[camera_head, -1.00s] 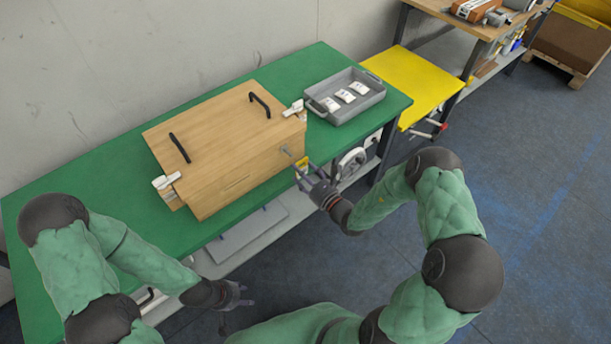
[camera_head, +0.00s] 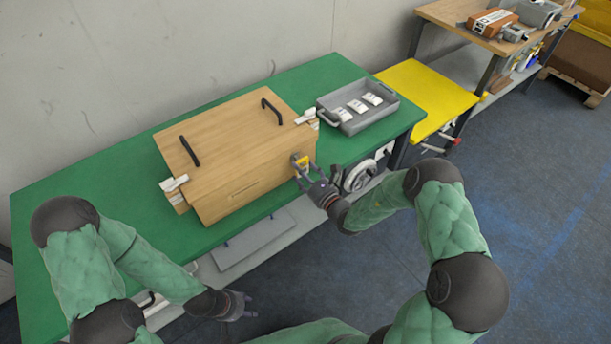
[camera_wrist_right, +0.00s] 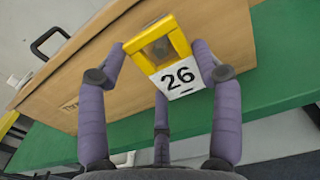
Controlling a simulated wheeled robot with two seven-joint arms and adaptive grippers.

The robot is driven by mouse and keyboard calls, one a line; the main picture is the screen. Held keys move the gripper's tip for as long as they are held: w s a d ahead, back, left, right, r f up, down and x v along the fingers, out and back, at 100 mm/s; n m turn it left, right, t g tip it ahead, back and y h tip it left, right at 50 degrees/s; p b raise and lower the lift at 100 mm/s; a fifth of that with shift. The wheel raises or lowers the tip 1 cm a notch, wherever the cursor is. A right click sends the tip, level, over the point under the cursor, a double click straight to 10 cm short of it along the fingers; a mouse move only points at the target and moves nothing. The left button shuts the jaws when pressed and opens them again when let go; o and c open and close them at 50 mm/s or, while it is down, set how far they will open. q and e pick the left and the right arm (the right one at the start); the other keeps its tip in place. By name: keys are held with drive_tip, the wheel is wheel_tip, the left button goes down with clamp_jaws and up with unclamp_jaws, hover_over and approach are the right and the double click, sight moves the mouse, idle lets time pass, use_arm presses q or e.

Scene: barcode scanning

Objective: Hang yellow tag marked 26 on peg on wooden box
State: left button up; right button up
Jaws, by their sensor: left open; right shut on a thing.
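The yellow tag (camera_wrist_right: 180,72) with a white "26" label is held between the fingers of my right gripper (camera_wrist_right: 160,60) in the right wrist view. My right gripper (camera_head: 305,172) is shut on it, close to the right end of the wooden box (camera_head: 235,150). In the head view the tag (camera_head: 303,162) lies over the spot on the box's end where the peg shows. The tag's square opening frames a dark grey round shape, likely the peg; whether the peg passes through cannot be told. My left gripper (camera_head: 243,306) is open and empty, low in front of the table.
The box stands on a green table (camera_head: 90,220) and has two black handles. A grey tray (camera_head: 357,105) with several white packets stands right of the box. A yellow surface (camera_head: 425,100) adjoins the table at the right.

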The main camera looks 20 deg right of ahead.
drive_tip(key=shift+w+a, duration=0.2)
drive_tip(key=shift+w, duration=0.2)
drive_tip(key=shift+w+a+f+b, duration=0.2)
drive_tip(key=shift+w+f+b, duration=0.2)
drive_tip(key=shift+w, duration=0.2)
drive_tip(key=o, duration=1)
drive_tip(key=shift+c, duration=0.2)
drive_tip(key=v, duration=1.2)
